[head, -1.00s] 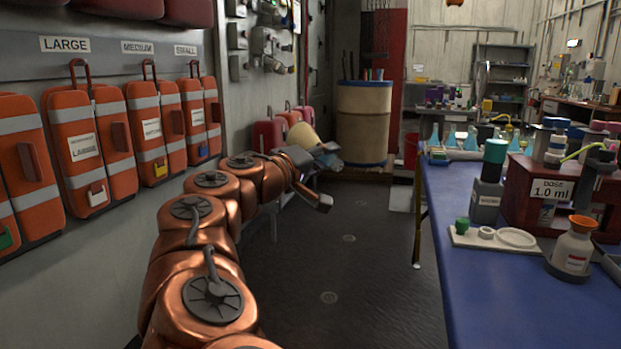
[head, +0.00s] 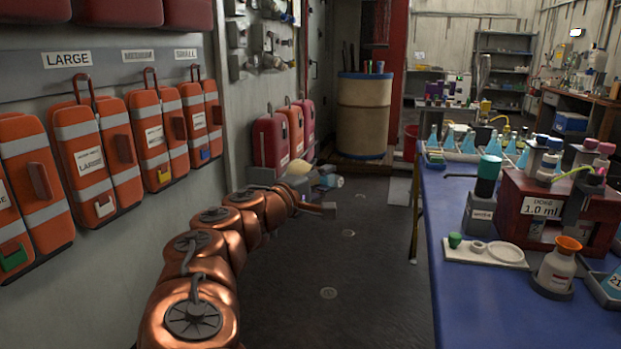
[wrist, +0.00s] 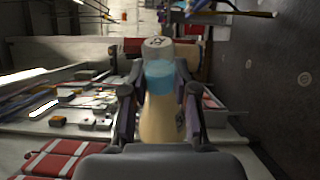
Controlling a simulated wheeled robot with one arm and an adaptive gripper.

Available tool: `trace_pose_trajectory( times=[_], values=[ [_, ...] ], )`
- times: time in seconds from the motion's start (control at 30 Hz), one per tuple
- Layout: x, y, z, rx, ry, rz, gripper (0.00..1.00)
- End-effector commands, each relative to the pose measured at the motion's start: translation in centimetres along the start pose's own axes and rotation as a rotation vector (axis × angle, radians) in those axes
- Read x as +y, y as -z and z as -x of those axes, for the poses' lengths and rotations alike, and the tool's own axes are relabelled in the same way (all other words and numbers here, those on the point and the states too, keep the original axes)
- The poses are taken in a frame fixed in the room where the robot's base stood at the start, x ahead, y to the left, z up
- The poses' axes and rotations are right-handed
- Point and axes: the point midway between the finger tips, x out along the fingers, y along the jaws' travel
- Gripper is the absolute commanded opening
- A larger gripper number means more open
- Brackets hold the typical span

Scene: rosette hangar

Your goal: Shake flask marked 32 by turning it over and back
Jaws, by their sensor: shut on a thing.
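A flask with a cream body (wrist: 160,120), a blue band and a pale cap (wrist: 158,47) is held between the two fingers of my gripper (wrist: 160,97) in the wrist view. In the head view my gripper (head: 318,190) is small and low over the floor aisle, left of the blue bench.
The blue bench (head: 480,305) on the right carries a dose stand (head: 541,209), a white tray (head: 484,252), an orange-topped bottle (head: 559,265) and several blue flasks (head: 467,143). Orange cases (head: 92,155) hang on the left wall. Red cases (head: 270,140) and a drum (head: 364,115) stand behind. The aisle floor (head: 370,270) is clear.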

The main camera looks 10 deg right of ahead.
Motion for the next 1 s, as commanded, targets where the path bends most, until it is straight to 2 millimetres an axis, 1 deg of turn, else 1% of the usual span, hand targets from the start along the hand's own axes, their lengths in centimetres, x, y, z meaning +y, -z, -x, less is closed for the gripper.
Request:
trace_pose_trajectory(
  times=[0.03,0.1,0.23,0.33,0.7,1.0],
  values=[
    [0.56,-0.05,0.03,0.001,0.000,0.032,0.00],
    [0.44,-0.03,0.05,0.002,-0.001,0.080,0.00],
    [0.25,0.01,0.08,0.003,-0.002,0.119,0.00],
    [0.49,-0.01,0.09,0.004,-0.002,0.163,0.00],
    [0.71,-0.01,0.08,0.010,0.000,0.487,0.00],
    [0.49,0.01,0.05,0.014,-0.001,0.700,0.00]
  ],
)
